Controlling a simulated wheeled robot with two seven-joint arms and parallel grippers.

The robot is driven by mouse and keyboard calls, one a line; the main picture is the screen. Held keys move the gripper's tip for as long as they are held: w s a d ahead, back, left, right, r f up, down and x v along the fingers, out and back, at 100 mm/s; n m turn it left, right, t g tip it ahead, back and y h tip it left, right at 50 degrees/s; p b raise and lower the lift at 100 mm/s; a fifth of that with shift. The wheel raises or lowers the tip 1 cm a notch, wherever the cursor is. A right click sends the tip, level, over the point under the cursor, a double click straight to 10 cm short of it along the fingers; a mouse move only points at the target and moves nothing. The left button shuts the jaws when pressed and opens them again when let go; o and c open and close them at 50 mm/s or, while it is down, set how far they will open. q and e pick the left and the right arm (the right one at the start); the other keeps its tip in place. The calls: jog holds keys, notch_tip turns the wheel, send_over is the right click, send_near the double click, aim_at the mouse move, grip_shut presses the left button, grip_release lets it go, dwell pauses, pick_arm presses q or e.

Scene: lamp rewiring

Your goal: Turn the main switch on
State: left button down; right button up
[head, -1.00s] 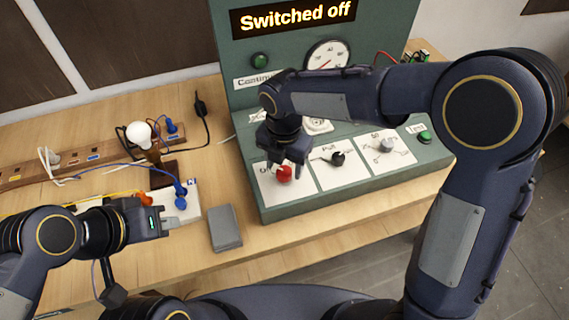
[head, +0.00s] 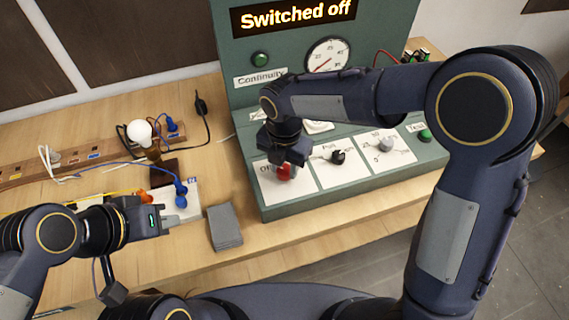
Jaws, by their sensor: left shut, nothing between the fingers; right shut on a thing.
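The main switch (head: 284,174) is a red knob on a white plate at the left of the green console's sloped panel. My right gripper (head: 285,165) is over it, pointing down, and is shut on the red knob. The fingers and wrist hide part of the knob and its label. The console's display (head: 295,16) reads "Switched off". My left gripper (head: 178,219) is shut and empty, low over the bench at the left, beside the white board with the blue plug.
A grey block (head: 224,226) lies on the bench left of the console. A lit-looking bulb (head: 139,132), a blue plug (head: 181,193) and cables are at the left. A black knob (head: 338,157), grey knob (head: 386,145) and green button (head: 425,136) sit right of the red knob.

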jog(key=m, duration=0.4)
jog(key=shift+m+b, duration=0.35)
jog(key=shift+m, duration=0.05)
jog(key=m, duration=0.4)
jog(key=shift+m+b, duration=0.3)
jog(key=shift+b, duration=0.05)
jog(key=m, duration=0.4)
jog(key=shift+b, duration=0.3)
jog(key=shift+r+m, duration=0.1)
jog(key=shift+m, duration=2)
jog(key=o, duration=1)
jog(key=shift+c, duration=0.2)
